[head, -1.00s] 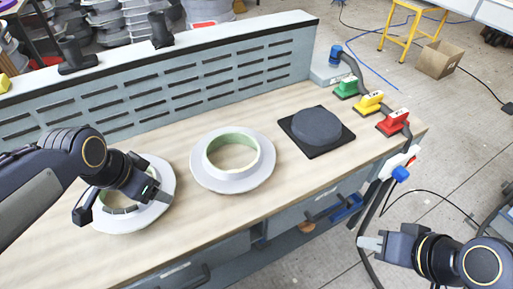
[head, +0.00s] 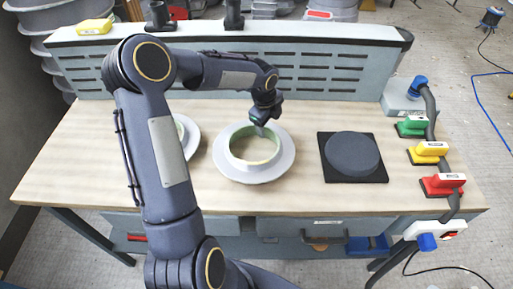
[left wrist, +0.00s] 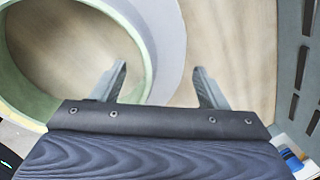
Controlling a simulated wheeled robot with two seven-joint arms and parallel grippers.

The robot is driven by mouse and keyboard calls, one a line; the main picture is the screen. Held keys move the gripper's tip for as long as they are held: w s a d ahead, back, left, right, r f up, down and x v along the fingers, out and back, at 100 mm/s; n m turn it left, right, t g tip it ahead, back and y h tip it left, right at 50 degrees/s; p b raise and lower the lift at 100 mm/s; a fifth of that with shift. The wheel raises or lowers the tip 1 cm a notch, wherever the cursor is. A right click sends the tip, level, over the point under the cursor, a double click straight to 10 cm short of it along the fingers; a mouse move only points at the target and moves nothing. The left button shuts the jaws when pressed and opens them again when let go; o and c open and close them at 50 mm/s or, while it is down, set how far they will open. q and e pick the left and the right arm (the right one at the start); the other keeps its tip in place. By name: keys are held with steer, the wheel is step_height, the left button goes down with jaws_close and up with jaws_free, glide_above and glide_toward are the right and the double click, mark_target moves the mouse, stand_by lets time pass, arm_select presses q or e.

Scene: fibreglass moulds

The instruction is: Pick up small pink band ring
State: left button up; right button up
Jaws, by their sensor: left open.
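I see no pink band ring in either view. A round pale grey mould (head: 281,170) with a raised ring and green inner wall lies mid-table. My left gripper (head: 261,128) is over the far side of its ring, pointing down. A second mould (head: 194,136) lies to the left, mostly hidden behind my left arm. My right gripper is out of view.
A dark disc (head: 352,153) on a black square plate lies right of the middle mould. Green (head: 412,126), yellow (head: 428,152) and red (head: 442,184) blocks line the table's right end. A slotted back panel (head: 330,70) closes off the rear. The front right tabletop is clear.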

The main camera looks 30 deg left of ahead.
mark_target(272, 128)
arm_select(q)
steer(key=f, duration=0.1)
steer(key=w+f, duration=0.1)
steer(key=f+p, duration=0.1)
steer(key=shift+w+d+f, duration=0.25)
steer(key=shift+d, duration=0.15)
steer(key=shift+f, duration=0.5)
steer(key=shift+r, duration=0.1)
steer(key=c, duration=1.3)
